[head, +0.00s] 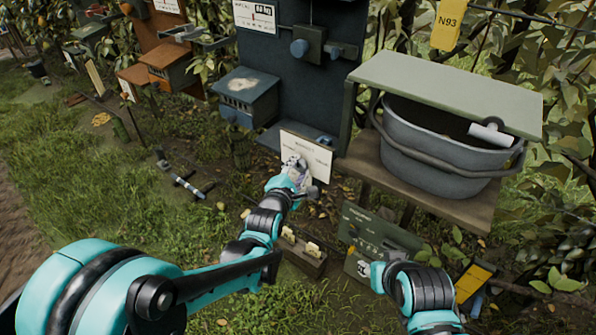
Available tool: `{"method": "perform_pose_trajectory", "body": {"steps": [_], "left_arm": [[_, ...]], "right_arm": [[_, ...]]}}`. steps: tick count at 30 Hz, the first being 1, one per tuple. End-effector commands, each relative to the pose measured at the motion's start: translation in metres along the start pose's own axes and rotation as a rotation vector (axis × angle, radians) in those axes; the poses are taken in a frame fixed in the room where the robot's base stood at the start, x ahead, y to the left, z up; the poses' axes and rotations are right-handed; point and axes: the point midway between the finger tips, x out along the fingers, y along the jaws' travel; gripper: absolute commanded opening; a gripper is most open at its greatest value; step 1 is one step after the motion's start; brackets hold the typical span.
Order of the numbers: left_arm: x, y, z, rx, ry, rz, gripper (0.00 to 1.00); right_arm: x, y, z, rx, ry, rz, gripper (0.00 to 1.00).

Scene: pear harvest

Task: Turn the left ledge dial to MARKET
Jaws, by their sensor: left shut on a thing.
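A white dial plate (318,160) with small dark lettering leans on the ledge (268,138) at the foot of a dark blue panel, in the middle of the head view. My left gripper (296,168) reaches up to the left part of this plate and is shut on the dial there. The gripper covers the dial, so its pointer and setting cannot be seen. The lettering is too small to read for certain. My right arm comes in at the lower right, and its gripper does not show.
A grey bucket (440,150) stands on a wooden shelf under a pale green board (450,88), right of the plate. A blue box (247,93) is at the upper left of it. A green sign (375,240) and a small wooden tray (303,258) are low in front.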

Motion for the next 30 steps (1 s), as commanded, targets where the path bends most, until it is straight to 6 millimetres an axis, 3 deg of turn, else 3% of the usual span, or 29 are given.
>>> {"method": "perform_pose_trajectory", "body": {"steps": [23, 24, 25, 30], "left_arm": [[0.0000, -0.0007, -0.0004, 0.088, 0.001, 0.035, 0.06], [0.0000, -0.0008, -0.0004, 0.088, 0.001, 0.035, 0.45], [0.0000, -0.0007, -0.0004, 0.088, 0.001, 0.035, 0.53], [0.0000, -0.0006, -0.0003, 0.087, 0.001, 0.036, 0.55]], "right_arm": [[0.0046, 0.0000, 0.0033, 0.000, 0.000, 0.000, 0.40], [0.0046, 0.0000, 0.0033, 0.000, 0.000, 0.000, 0.40], [0.0046, 0.0000, 0.0033, 0.000, 0.000, 0.000, 0.40], [0.0046, 0.0000, 0.0032, 0.000, 0.000, 0.000, 0.40]]}}
